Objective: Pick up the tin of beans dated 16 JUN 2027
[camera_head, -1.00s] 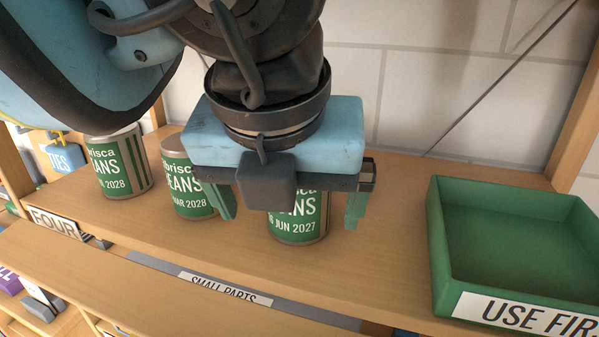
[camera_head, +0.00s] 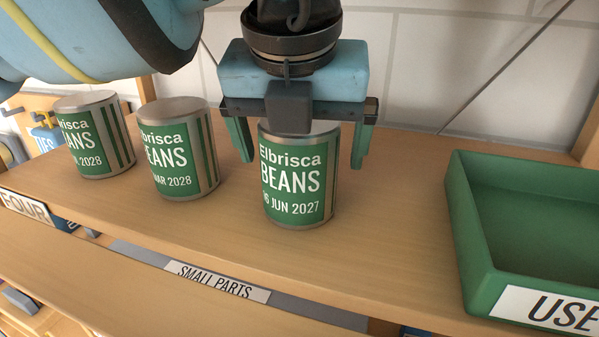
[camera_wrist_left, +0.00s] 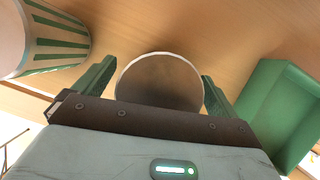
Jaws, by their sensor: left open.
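The tin of beans dated 16 JUN 2027 (camera_head: 295,190) stands upright on the wooden shelf, its green label facing me. My left gripper (camera_head: 301,155) is open above and around its upper part, one green finger on each side. In the left wrist view the tin's round top (camera_wrist_left: 160,82) lies between the two fingers, with small gaps visible. Two more bean tins stand to the left: one dated MAR 2028 (camera_head: 180,155) and one ending in 2028 (camera_head: 95,140). My right gripper is not in view.
A green tray (camera_head: 473,235) labelled USE FIRST, partly cut off, stands on the shelf to the right. The shelf between tin and tray is bare. A SMALL PARTS label (camera_head: 217,280) is on the lower front; a wall is behind.

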